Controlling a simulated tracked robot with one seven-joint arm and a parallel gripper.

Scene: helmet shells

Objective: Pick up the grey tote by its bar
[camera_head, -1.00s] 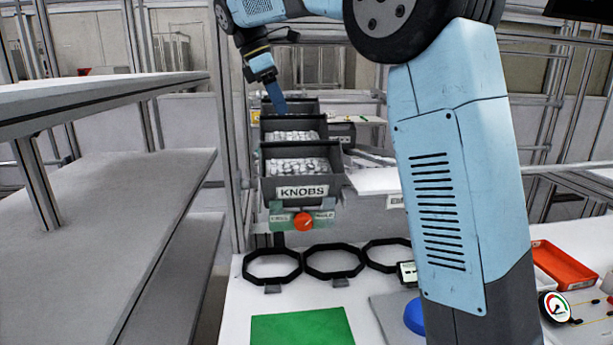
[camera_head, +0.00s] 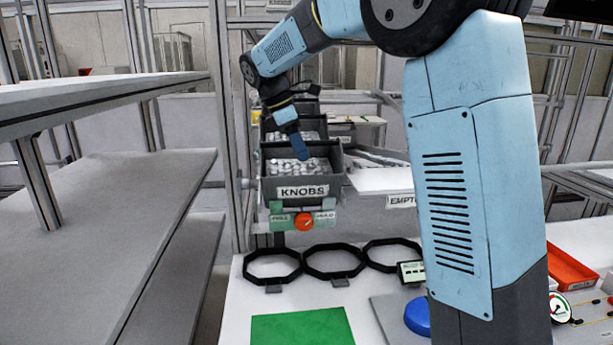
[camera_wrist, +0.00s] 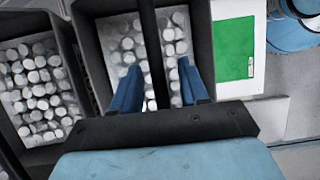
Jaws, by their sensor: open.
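A dark grey tote (camera_head: 300,179) labelled KNOBS stands at the front of a row of similar bins in the head view. It is filled with pale round knobs. In the wrist view a dark bar (camera_wrist: 151,45) crosses above the knobs, inside the tote's walls (camera_wrist: 201,35). My gripper (camera_head: 302,152) is over the tote in the head view, its blue fingers pointing down. In the wrist view the open fingers (camera_wrist: 158,70) lie on either side of the bar's line. I cannot tell the height left between fingertips and bar.
Another bin of knobs (camera_wrist: 38,90) is beside the tote in the wrist view. A green panel with an orange knob (camera_head: 303,221) is below the tote's front. Black ring frames (camera_head: 333,261) and a green mat (camera_head: 303,327) lie on the white table. Shelves (camera_head: 110,230) stand at left.

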